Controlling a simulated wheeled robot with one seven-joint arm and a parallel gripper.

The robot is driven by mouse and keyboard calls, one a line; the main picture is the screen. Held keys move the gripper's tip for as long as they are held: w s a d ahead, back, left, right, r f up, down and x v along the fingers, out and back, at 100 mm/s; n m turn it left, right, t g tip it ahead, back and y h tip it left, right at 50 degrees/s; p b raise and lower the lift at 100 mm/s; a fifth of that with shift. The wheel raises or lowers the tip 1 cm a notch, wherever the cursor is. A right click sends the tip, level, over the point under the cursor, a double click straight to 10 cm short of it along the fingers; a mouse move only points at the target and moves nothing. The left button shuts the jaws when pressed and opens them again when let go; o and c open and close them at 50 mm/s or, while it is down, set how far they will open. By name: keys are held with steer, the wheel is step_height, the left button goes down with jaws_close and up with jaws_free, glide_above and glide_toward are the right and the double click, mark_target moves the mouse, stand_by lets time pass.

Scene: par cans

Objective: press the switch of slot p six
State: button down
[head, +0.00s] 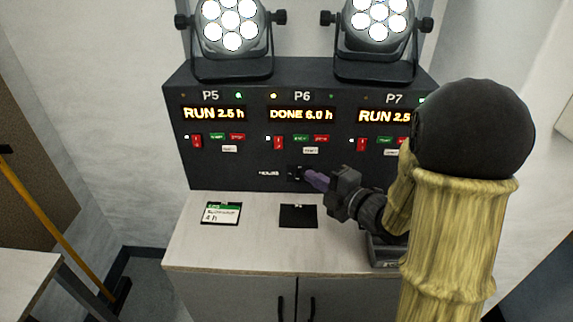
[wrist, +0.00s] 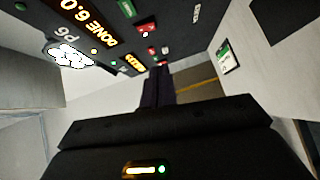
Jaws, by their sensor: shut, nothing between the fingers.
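Slot P6 is the middle section of the dark console, with its lit display (head: 301,115) reading "DONE 6.0 h"; the display also shows at a slant in the wrist view (wrist: 92,29). Below it sit a red rocker switch (head: 278,143), a green button (head: 300,139), a red button (head: 321,139) and a white button (head: 311,151). My gripper (head: 308,178) is shut and empty, its fingertips low in front of the console below the P6 controls. It points at the panel in the wrist view (wrist: 159,72); whether it touches is unclear.
Slots P5 (head: 214,114) and P7 (head: 384,116) flank P6 with similar controls; both displays read "RUN". Two lit lamps (head: 231,24) (head: 379,18) stand on top. A green-and-white card (head: 221,213) and a black pad (head: 298,216) lie on the counter (head: 255,246).

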steer(key=shift+s+r, duration=0.1)
steer(key=shift+a, duration=0.15)
steer(key=p, duration=0.2)
glide_toward(276, 149)
steer(key=s+a+r+x, duration=0.1)
steer(key=x, duration=0.4)
steer(key=shift+w+d+f, duration=0.2)
steer(key=shift+w+f, duration=0.45)
steer(key=shift+w, duration=0.15)
steer(key=shift+f, duration=0.1)
